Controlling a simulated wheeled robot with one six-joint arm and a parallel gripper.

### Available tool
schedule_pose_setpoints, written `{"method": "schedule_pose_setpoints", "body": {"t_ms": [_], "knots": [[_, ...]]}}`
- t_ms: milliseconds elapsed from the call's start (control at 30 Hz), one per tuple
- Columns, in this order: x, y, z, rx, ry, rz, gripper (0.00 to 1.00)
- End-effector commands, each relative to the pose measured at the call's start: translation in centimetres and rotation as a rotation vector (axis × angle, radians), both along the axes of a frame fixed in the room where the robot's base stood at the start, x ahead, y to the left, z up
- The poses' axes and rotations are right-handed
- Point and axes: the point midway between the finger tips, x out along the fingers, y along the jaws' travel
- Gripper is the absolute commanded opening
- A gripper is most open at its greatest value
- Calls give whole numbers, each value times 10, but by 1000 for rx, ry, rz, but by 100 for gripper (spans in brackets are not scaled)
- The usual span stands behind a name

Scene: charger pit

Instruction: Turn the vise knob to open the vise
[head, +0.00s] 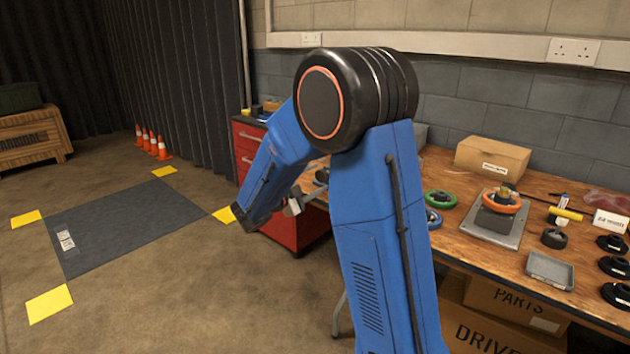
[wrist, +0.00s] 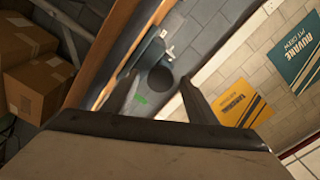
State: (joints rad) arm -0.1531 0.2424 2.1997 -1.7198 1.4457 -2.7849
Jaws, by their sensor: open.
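In the wrist view my gripper (wrist: 160,77) is open, its two dark fingers spread apart. A dark round disc (wrist: 159,79), which looks like the vise knob, shows between the fingertips. I cannot tell whether the fingers touch it. A blue-grey body (wrist: 146,56), seemingly the vise, is beyond the left finger. A green mark (wrist: 140,99) shows near the left finger. In the head view my blue arm covers most of this area.
The wooden workbench (head: 465,240) extends right, holding a metal plate (head: 482,225) with an orange-ringed wheel (head: 502,202), a grey tray (head: 550,271) and a cardboard box (head: 492,159). A red drawer cabinet (head: 245,150) stands behind my arm. The floor at left is mostly clear.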

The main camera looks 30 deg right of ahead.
Motion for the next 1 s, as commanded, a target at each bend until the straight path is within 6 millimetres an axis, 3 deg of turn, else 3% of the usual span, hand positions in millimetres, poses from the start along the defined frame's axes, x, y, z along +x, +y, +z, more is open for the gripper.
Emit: {"method": "schedule_pose_setpoints", "body": {"t_ms": [1000], "knots": [[-52,146,-1,0,1,3,52]]}}
